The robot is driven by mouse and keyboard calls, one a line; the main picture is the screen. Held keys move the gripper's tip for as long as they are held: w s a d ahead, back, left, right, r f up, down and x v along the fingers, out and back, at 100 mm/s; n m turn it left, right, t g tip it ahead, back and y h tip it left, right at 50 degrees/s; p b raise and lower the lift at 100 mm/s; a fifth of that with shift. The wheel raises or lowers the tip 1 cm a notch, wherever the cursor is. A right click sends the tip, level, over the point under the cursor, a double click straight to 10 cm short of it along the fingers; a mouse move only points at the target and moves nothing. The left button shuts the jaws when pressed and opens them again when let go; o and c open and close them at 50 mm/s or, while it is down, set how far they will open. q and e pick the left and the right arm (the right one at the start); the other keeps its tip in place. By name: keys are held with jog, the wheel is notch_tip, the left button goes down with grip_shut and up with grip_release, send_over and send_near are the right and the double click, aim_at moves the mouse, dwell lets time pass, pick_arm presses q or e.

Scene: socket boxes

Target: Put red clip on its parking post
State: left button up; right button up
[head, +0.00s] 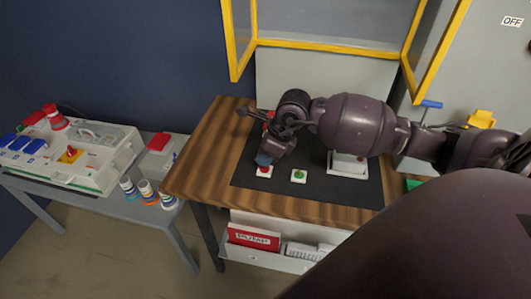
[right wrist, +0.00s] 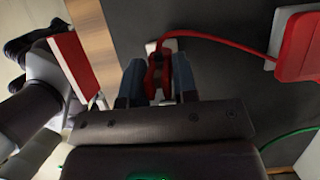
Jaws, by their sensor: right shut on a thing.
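My right gripper (head: 263,160) is over the front left part of the dark mat, pointing down. In the right wrist view its two fingers (right wrist: 158,78) are shut on the red clip (right wrist: 155,66), whose red cable (right wrist: 222,42) runs off to the right. A small white base (right wrist: 152,46) shows just beyond the clip. In the head view a white base with red on it (head: 264,172) sits directly below the fingertips. I cannot tell whether the clip is seated on a post there. My left gripper is not in view.
A white base with a green piece (head: 299,176) stands right of the gripper on the dark mat (head: 330,195). A white box (head: 348,165) is further right. A yellow-framed guard (head: 325,46) rises behind the table. A side table with a switch box (head: 75,150) is left.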

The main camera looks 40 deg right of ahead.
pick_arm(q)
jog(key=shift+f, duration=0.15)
pick_arm(e)
jog(key=shift+f, duration=0.3)
jog(key=o, duration=1)
jog(key=shift+c, duration=0.2)
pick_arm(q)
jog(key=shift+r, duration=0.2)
pick_arm(e)
jog(key=v, duration=0.3)
jog(key=shift+w, duration=0.1)
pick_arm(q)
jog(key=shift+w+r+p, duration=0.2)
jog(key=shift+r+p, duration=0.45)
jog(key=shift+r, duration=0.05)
pick_arm(e)
jog(key=v, duration=0.8)
